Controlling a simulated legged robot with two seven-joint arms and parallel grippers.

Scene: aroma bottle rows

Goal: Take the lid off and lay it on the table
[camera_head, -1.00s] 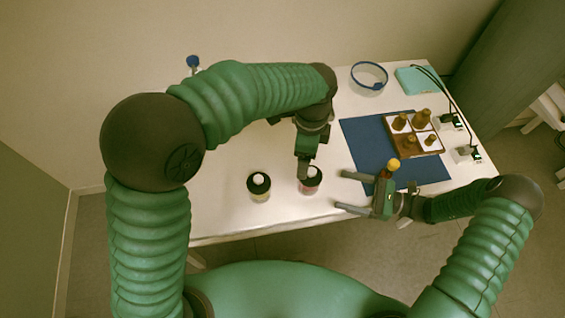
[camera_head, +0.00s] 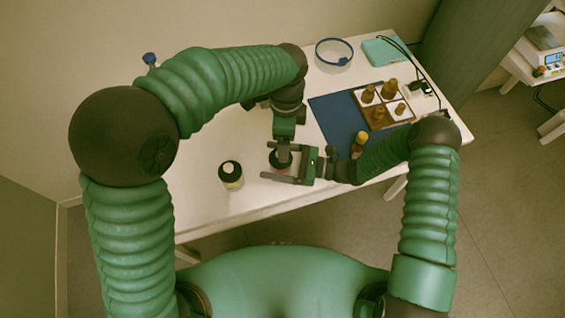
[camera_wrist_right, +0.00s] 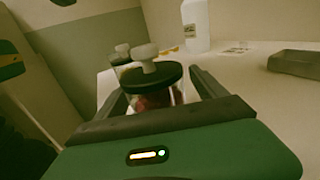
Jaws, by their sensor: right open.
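A glass jar with a black lid and pink-red contents (camera_head: 279,167) stands near the table's front edge. In the right wrist view the jar (camera_wrist_right: 155,98) is upright, its black lid (camera_wrist_right: 150,78) on it with a white knob on top. My right gripper (camera_head: 276,163) is open, its fingers on either side of the jar; contact cannot be told. My left gripper (camera_head: 283,150) points down over the same jar and hides much of its lid; its jaws cannot be made out. A second black-lidded jar (camera_head: 231,174) with pale contents stands to the left.
A blue mat (camera_head: 330,115) holds a compartment tray (camera_head: 378,124) with several brown pieces. Amber-topped bottles (camera_head: 361,138) stand close to my right wrist. Table (camera_head: 200,205) is bare around the left jar.

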